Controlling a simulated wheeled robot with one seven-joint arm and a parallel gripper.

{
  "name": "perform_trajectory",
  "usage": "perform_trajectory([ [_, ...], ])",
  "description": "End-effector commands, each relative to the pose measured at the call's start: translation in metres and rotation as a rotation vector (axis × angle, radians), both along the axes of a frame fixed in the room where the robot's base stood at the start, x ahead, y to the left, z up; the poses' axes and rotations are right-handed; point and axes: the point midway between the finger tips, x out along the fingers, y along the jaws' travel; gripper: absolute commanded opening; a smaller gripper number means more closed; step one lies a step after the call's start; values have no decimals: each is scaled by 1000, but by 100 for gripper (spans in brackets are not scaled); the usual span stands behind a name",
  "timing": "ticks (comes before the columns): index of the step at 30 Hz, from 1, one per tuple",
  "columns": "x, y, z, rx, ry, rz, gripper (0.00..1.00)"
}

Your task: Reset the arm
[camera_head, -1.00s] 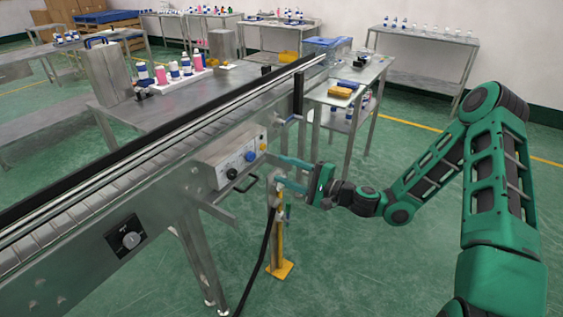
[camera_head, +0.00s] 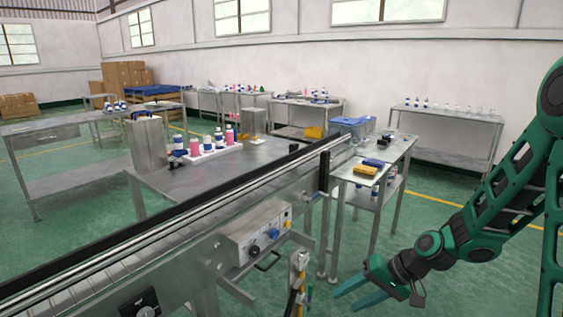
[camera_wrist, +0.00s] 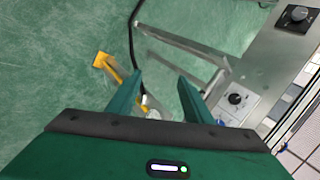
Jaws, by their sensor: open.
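My gripper (camera_head: 345,300) is open and empty at the lower right of the head view. My arm is bent and reaches in from the right edge. The conveyor's control box (camera_head: 258,234), with a black knob and a blue knob, is to the left of my gripper and apart from it. It also shows at the right of the wrist view (camera_wrist: 234,103).
The long metal conveyor (camera_head: 160,242) crosses the left. A side table (camera_head: 350,176) stands behind. Green floor to the right is open.

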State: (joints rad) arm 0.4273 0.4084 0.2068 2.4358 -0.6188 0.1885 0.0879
Motion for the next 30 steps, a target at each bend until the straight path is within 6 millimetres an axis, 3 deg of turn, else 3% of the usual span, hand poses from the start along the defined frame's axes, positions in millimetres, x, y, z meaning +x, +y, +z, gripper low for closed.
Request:
perform_trajectory([
  [11,-67,-112,47,-382,88,-19,46],
  [18,-126,-170,92,-538,169,-113,46],
  [24,-185,-203,127,-601,244,-220,46],
  [30,-238,-218,149,-607,309,-315,46],
])
